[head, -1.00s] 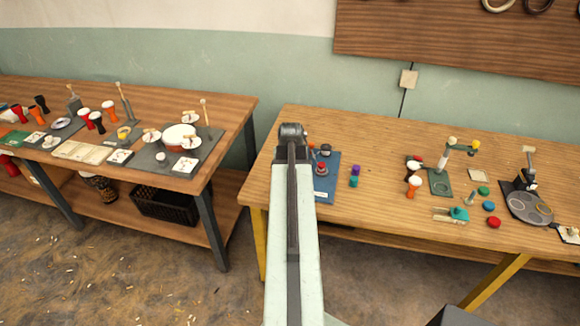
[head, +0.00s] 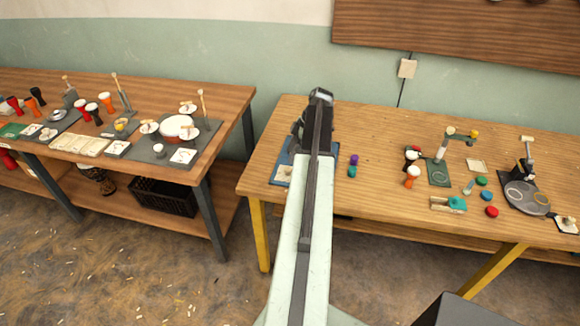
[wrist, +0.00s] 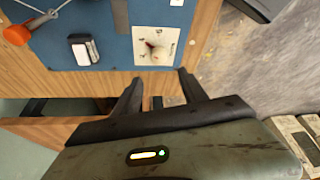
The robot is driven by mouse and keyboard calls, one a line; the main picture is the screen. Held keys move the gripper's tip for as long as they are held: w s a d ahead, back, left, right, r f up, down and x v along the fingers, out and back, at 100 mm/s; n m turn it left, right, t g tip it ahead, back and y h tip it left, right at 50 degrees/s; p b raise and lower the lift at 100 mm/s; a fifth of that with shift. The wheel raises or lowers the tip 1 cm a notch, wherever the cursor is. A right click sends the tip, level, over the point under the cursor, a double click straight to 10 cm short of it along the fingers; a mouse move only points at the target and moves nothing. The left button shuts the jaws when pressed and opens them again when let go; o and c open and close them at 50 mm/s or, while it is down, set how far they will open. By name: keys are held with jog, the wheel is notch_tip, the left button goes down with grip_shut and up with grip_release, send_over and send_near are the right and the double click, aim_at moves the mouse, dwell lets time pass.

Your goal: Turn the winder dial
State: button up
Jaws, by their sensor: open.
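In the head view my arm hides much of the blue board (head: 279,174) at the left end of the right-hand table; the gripper's fingers cannot be made out there.
A black-and-white block (wrist: 82,49) and an orange-and-grey item (wrist: 22,32) are on the board beside the dial. Purple and teal pieces (head: 352,166) stand right of the board. A goblet drum (head: 412,177) and a green stand (head: 438,172) are farther right.

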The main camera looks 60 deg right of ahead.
aim_at(288, 168)
jog(key=f+b, duration=0.7)
jog(key=shift+w+a+f, duration=0.25)
jog(key=shift+w+a, duration=0.1)
jog(key=shift+r, duration=0.15)
grip_shut()
